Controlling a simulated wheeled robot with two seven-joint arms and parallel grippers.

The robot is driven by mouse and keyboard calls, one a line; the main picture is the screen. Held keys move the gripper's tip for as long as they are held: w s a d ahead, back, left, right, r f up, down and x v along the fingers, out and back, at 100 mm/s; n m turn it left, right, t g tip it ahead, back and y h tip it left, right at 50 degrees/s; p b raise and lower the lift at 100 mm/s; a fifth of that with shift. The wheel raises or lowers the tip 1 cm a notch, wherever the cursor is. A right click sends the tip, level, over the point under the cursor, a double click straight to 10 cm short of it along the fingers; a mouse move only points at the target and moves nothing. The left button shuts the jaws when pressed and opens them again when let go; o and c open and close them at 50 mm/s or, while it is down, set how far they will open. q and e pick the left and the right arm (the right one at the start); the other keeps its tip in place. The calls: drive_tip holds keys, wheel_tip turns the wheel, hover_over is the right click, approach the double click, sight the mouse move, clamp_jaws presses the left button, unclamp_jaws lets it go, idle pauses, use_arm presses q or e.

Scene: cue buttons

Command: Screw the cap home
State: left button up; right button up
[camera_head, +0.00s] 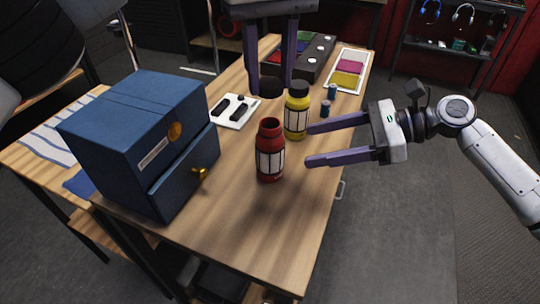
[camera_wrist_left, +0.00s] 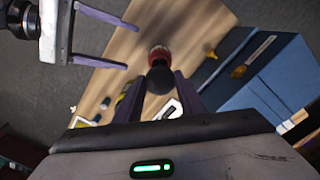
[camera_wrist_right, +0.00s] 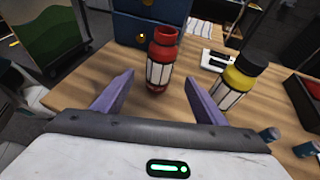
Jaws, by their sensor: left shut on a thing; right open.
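An uncapped red bottle (camera_head: 270,165) with a white label stands upright on the wooden table. It also shows in the right wrist view (camera_wrist_right: 161,60), and its top part in the left wrist view (camera_wrist_left: 159,53). My left gripper (camera_head: 268,92) points down and is shut on a black cap (camera_head: 266,87). The cap also shows in the left wrist view (camera_wrist_left: 160,80). It appears above and apart from the red bottle's mouth. My right gripper (camera_head: 309,146) is open and empty, to the right of the red bottle, its fingers pointing toward it.
A yellow bottle (camera_head: 296,121) with a black cap stands just behind the red one. A blue drawer box (camera_head: 130,140) fills the left. A white tray (camera_head: 234,113) with dark pieces, small blue cylinders (camera_head: 325,109) and colored panels (camera_head: 347,80) lie farther back. The front table is clear.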

sight(267, 153)
drive_tip(key=x, duration=1.2)
drive_tip(key=shift+c, duration=0.2)
use_arm(q)
drive_tip(key=shift+f, duration=0.1)
use_arm(e)
drive_tip(key=c, duration=1.6)
use_arm(q)
drive_tip(key=shift+s+f, duration=0.1)
drive_tip(key=shift+f, duration=2.3)
use_arm(e)
drive_tip(key=shift+o, duration=0.2)
use_arm(q)
drive_tip(key=shift+f, duration=0.1)
drive_tip(key=shift+f, duration=0.8)
use_arm(e)
drive_tip(key=shift+w, duration=0.1)
use_arm(q)
drive_tip(key=shift+f, duration=0.55)
use_arm(e)
clamp_jaws()
